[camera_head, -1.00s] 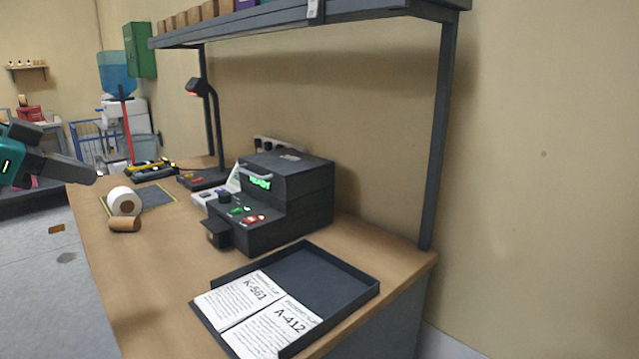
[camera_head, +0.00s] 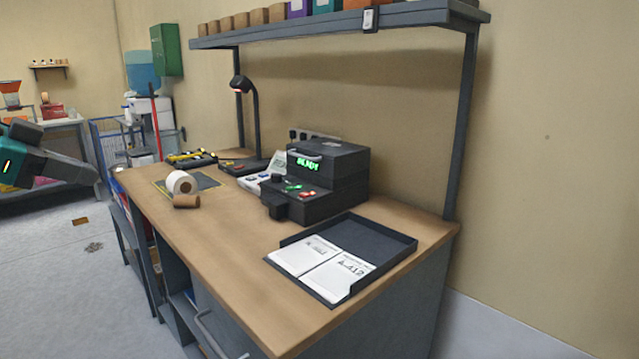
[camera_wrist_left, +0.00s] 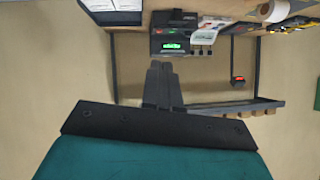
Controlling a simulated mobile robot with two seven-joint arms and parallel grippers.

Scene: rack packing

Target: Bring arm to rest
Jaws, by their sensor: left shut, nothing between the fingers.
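My left gripper (camera_head: 92,175) comes in from the left edge of the head view, dark-fingered on a teal wrist. It is shut with nothing held, in the air left of the workbench. In the left wrist view its closed fingers (camera_wrist_left: 160,80) show in the middle, with the bench scene upside down beyond them. The fingers appear clear of the bench things. My right gripper is not in view.
The wooden bench (camera_head: 230,245) carries a black label printer (camera_head: 330,165), a dark tray (camera_head: 375,240) with two printed sheets, a tape roll (camera_head: 181,183) and a lamp (camera_head: 253,110). A shelf (camera_head: 350,18) hangs above. Open floor (camera_head: 60,270) lies to the left.

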